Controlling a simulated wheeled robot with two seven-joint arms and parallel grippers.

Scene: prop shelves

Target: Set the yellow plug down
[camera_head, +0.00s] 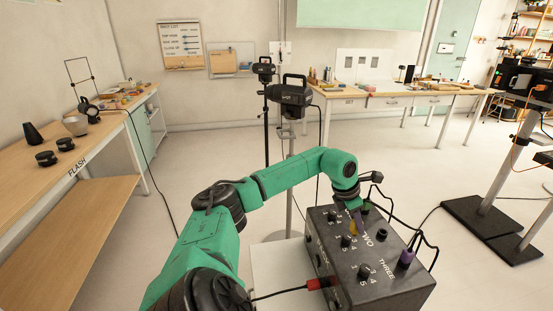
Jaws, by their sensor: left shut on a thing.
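My left gripper (357,212) reaches in from the left on a green arm and points down over the black control box (390,291). It is shut on the yellow plug (352,228), a small yellow piece showing at the fingertips just above the box's top. I cannot tell whether the plug touches the box. The box's top has several black knobs, white numbers and the words "WO" (partly hidden) and "THREE". A purple plug (407,257) stands at the box's right side. A red plug (318,284) is at its left side. My right gripper is not in view.
The box stands on a white surface (270,262), with bare surface left of it. Black cables loop at its right. A lamp on a stand (291,96) rises behind. A wooden bench (40,190) is at left, another table (385,101) at the back.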

